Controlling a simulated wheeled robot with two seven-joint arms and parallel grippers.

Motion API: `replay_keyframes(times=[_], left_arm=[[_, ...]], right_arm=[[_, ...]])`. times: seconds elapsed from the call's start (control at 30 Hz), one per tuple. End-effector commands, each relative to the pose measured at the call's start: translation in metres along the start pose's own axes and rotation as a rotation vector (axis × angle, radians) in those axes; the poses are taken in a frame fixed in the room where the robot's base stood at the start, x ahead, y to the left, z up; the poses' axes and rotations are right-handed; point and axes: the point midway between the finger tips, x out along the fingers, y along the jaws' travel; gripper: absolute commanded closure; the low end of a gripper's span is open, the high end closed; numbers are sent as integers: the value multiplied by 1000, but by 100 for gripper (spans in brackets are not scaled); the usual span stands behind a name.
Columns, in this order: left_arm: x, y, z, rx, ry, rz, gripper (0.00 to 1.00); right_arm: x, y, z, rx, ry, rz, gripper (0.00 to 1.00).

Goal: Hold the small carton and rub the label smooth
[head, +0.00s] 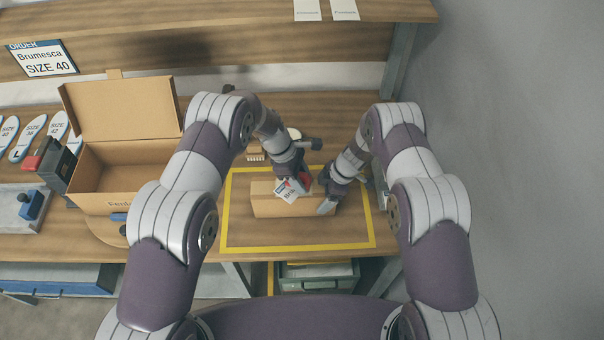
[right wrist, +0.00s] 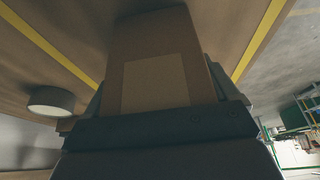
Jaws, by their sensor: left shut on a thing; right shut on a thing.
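The small carton (head: 265,204) is a closed brown box lying inside the yellow-outlined area of the bench. A white label (head: 289,192) with red and dark print is at its upper middle; whether it lies flat is too small to tell. My left gripper (head: 296,187) is shut at the label, and its fingertips are partly hidden. My right gripper (head: 326,205) is shut on the carton's right end. In the right wrist view the carton (right wrist: 155,40) fills the space between the fingers, with a paler rectangle (right wrist: 155,82) on its near face.
An open cardboard box (head: 100,203) stands left of the yellow outline (head: 300,249). Several insoles (head: 30,137) lie at the far left, and an order sign (head: 42,58) reads Brumesca SIZE 40. Bench inside the outline's front is clear.

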Motion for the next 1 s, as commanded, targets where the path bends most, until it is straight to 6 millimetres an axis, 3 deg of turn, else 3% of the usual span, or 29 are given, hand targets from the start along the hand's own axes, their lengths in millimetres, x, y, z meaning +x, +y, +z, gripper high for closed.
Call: replay_keyframes(times=[0.6,1.0], left_arm=[[0,37,0,1,1,4,91],[2,17,-1,0,1,2,91]], right_arm=[[0,0,-1,-2,2,-1,47],[0,0,-1,-2,1,0,47]])
